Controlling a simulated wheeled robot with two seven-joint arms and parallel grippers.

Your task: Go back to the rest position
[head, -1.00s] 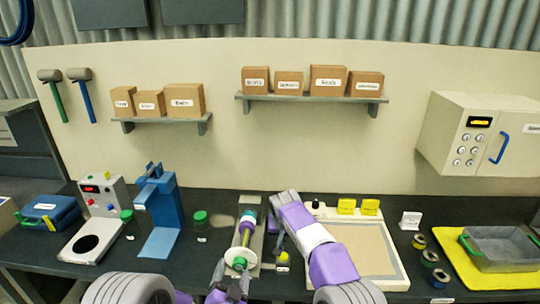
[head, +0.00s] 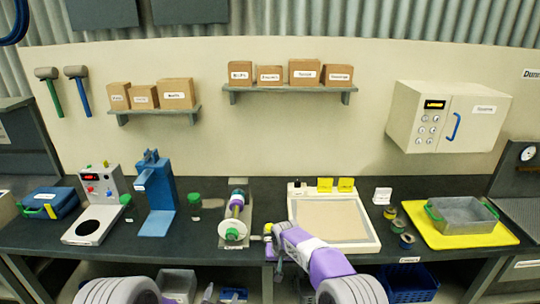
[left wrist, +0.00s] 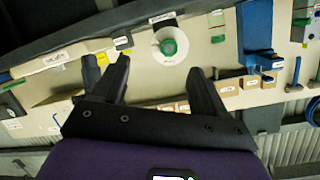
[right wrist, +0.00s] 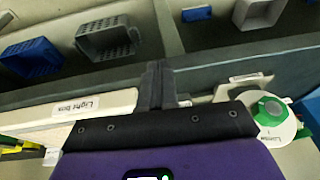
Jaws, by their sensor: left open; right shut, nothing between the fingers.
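My left gripper (left wrist: 160,65) is open and empty in the left wrist view, its fingers spread and apart from the objects beyond. In the head view its place at the bottom edge is unclear. My right gripper (right wrist: 156,78) is shut with nothing between its fingers. In the head view the right gripper (head: 278,264) hangs at the table's front edge, between the screw expeller (head: 235,230) and the light box (head: 368,240). The expeller, with its white disc and green centre, also shows in the left wrist view (left wrist: 181,57) and the right wrist view (right wrist: 290,125).
The dark table (head: 410,265) carries a blue press (head: 155,190), a green-lidded jar (head: 195,205) and a yellow mat (head: 440,237) with a grey tray (head: 460,222). Bins (head: 410,282) stand below. Wall shelves (head: 290,90) hold boxes.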

